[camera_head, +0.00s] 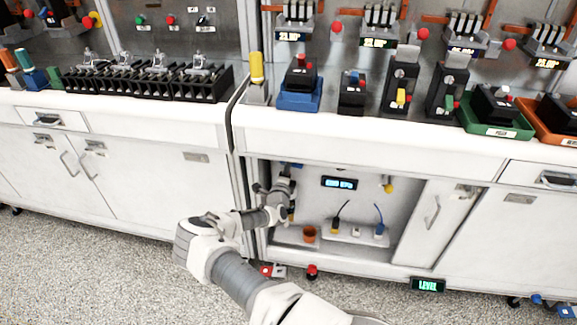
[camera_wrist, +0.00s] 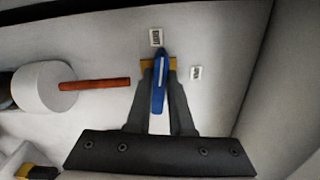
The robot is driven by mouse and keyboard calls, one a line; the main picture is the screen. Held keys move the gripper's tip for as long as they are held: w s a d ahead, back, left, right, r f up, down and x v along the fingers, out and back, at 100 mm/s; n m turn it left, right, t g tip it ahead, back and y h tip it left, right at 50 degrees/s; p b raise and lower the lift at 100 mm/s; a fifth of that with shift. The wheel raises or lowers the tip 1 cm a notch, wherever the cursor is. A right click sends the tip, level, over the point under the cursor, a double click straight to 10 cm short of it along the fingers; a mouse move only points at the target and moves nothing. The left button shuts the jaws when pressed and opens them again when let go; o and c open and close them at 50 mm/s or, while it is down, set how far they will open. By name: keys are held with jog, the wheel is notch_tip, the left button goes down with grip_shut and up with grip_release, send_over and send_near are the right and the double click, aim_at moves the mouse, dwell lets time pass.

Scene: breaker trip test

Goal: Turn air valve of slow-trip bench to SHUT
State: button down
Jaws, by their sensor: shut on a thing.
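The air valve has a blue lever (camera_wrist: 158,90) and a yellow piece at its top, on the pale cabinet wall in the wrist view. My gripper (camera_wrist: 159,66) is shut on this lever, one dark finger on each side. The lever runs nearly upright in the picture, its top end towards a small label (camera_wrist: 156,37) that seems to read SHUT. A second small label (camera_wrist: 196,72) sits to the right, its text too small to read. In the head view my gripper (camera_head: 287,190) is inside the open bay at its left side, largely hiding the valve.
In the wrist view an orange-red bar (camera_wrist: 95,84) sticks out from a white cylinder (camera_wrist: 42,90) left of the fingers. The bay holds a lit display (camera_head: 339,184), a small orange cup (camera_head: 310,234) and plugs with cords. A cabinet door (camera_head: 435,222) stands right of the opening.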

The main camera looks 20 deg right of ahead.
jog(key=shift+f+n, duration=0.1)
jog(key=shift+n, duration=0.8)
jog(key=c, duration=0.8)
grip_release()
jog(key=shift+s, duration=0.1)
jog(key=p+v, duration=0.3)
jog(key=v, duration=1.4)
jog(key=shift+s+a, duration=0.1)
jog(key=shift+a, duration=0.05)
